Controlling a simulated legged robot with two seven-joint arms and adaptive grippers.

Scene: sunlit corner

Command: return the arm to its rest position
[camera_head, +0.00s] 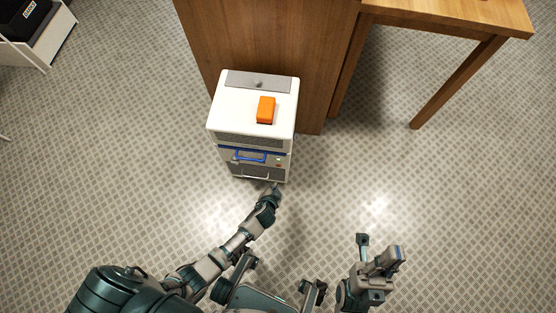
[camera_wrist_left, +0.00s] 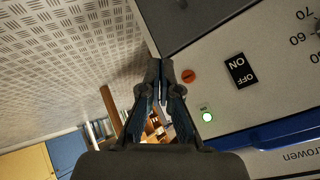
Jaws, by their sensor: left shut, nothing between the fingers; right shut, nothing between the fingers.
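My left arm (camera_head: 236,245) reaches forward from the lower left in the head view. My left gripper (camera_head: 276,188) is at the lower right of the front of a white cabinet-like appliance (camera_head: 222,112). In the left wrist view its fingers (camera_wrist_left: 167,70) are shut with nothing between them, beside the grey control panel (camera_wrist_left: 222,60). I cannot tell whether they touch the panel. My right gripper (camera_head: 392,256) is shut and empty over the floor at the lower right, well away from the appliance.
An orange block (camera_head: 265,110) lies on the appliance's top. The panel has an ON/OFF switch (camera_wrist_left: 240,70), a lit green lamp (camera_wrist_left: 207,116) and a blue handle (camera_wrist_left: 275,132). A wooden desk (camera_head: 270,45) stands behind. The floor (camera_head: 440,190) to the right is clear.

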